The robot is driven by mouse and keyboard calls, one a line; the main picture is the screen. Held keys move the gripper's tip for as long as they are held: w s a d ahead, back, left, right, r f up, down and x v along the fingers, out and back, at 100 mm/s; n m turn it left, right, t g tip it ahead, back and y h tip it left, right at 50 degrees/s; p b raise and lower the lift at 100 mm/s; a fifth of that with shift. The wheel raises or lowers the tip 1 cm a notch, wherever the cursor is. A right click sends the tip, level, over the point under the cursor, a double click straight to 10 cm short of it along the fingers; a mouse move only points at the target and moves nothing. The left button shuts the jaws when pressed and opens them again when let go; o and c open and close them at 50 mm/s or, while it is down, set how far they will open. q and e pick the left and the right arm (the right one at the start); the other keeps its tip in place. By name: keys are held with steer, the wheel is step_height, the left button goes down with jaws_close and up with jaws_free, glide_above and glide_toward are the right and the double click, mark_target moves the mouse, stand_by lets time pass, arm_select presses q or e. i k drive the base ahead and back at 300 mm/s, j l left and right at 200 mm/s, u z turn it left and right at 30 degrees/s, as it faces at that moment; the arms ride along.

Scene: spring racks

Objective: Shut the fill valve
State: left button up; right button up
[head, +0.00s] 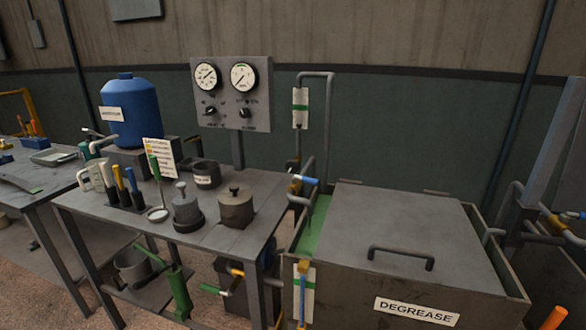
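A valve with a brass-coloured body and a blue handle (308,181) sits on the grey pipework at the back left corner of the tank marked DEGREASE (340,285). Its handle lies roughly level, pointing right. A second brass-coloured valve (303,267) with a blue handle hanging down is at the tank's front left, before a white and green plate. No readable label shows which is the fill valve. A grey bent pipe (329,120) rises behind the tank. Green shows in the tank's open left strip (314,225). Neither gripper is in view.
A grey lid (400,225) with a bar handle covers most of the tank. The workbench (130,222) at left holds a blue barrel (130,112), pots and upright tools. A gauge panel (230,92) stands behind it. More pipework (545,215) is at right.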

mark_target(309, 181)
steer(key=i+u, duration=0.15)
steer(key=i, duration=0.7)
